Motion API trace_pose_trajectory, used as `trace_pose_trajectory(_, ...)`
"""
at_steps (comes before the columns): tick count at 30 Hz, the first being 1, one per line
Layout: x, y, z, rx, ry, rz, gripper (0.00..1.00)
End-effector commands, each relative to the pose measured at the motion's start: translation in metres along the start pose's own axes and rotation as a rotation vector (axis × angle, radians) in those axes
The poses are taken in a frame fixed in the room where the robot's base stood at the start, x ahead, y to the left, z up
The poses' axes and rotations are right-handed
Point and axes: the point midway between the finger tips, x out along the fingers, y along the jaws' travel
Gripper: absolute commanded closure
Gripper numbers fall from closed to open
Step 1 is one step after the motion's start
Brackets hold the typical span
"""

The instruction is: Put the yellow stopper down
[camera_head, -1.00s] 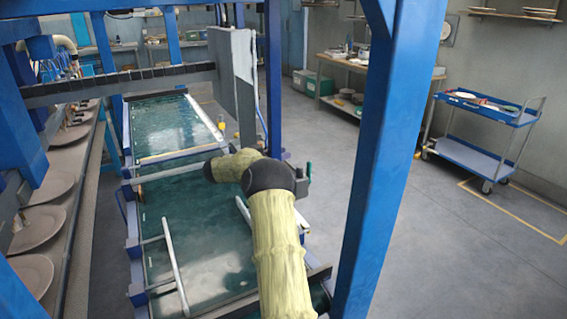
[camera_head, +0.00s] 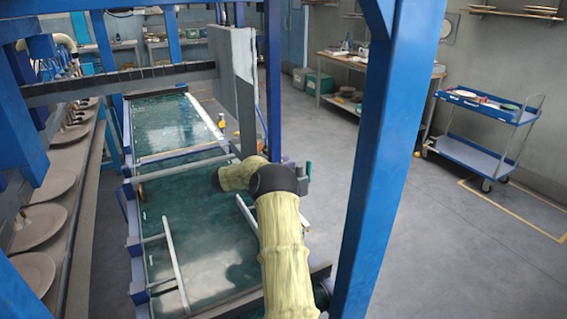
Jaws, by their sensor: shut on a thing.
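I cannot make out the yellow stopper for certain. A small yellow piece (camera_head: 221,121) shows at the right edge of the far tank; it is too small to tell what it is. My arm, in a pale yellow sleeve, rises from the bottom, bends at a black joint, and reaches left over the near tank (camera_head: 205,235). The arm ends in view at a dark part above the water. My gripper's fingers do not show, nor does anything between them.
The far tank (camera_head: 150,157) lies beyond the near one. A blue post (camera_head: 375,170) stands close on the right. Plates (camera_head: 40,225) line the left side. A grey panel (camera_head: 232,85) hangs above the tanks. A blue trolley (camera_head: 480,150) stands at right, with clear floor between.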

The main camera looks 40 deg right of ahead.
Motion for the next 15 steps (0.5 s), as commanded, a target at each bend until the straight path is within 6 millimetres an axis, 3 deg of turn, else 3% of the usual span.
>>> trace_pose_trajectory(6,-0.0007,-0.0006,0.0058,-0.001,0.0,-0.002,0.96)
trace_pose_trajectory(7,-0.0006,-0.0006,0.006,-0.001,0.0,-0.001,0.72)
trace_pose_trajectory(10,-0.0006,-0.0005,0.0056,-0.001,0.0,-0.001,0.53)
trace_pose_trajectory(15,-0.0006,-0.0005,0.0055,-0.001,0.0,-0.001,0.53)
